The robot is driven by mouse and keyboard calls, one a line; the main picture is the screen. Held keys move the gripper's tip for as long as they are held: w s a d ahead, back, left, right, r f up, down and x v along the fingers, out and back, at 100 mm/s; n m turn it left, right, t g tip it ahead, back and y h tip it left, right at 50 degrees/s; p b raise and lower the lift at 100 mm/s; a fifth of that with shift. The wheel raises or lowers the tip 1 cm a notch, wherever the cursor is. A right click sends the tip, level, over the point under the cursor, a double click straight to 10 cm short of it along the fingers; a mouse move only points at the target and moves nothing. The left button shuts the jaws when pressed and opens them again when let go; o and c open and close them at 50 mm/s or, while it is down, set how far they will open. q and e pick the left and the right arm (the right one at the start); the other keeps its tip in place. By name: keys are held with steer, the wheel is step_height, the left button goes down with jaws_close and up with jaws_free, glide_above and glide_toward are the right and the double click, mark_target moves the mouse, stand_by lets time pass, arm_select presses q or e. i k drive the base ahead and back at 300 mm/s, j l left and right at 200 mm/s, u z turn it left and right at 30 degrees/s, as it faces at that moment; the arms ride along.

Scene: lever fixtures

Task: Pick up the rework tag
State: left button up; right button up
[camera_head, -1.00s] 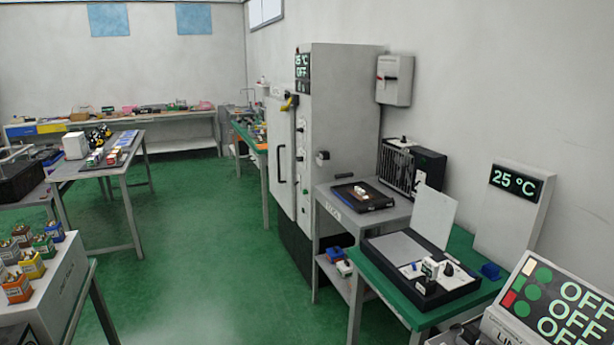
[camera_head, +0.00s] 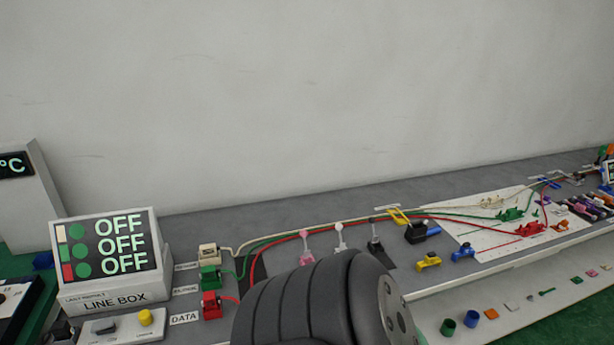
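I cannot pick out a rework tag with certainty in the head view. Neither of my grippers is in view. A dark ribbed part, which looks like my own arm, fills the bottom middle and hides part of the bench.
A grey bench (camera_head: 180,225) runs along the wall. Green (camera_head: 448,327) and blue (camera_head: 472,319) cups stand on the ledge.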

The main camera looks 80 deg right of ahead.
mark_target(563, 225)
steer(key=z, duration=4.2)
steer(key=i+l, duration=0.25)
steer(key=i+z, duration=0.05)
steer(key=i, duration=0.05)
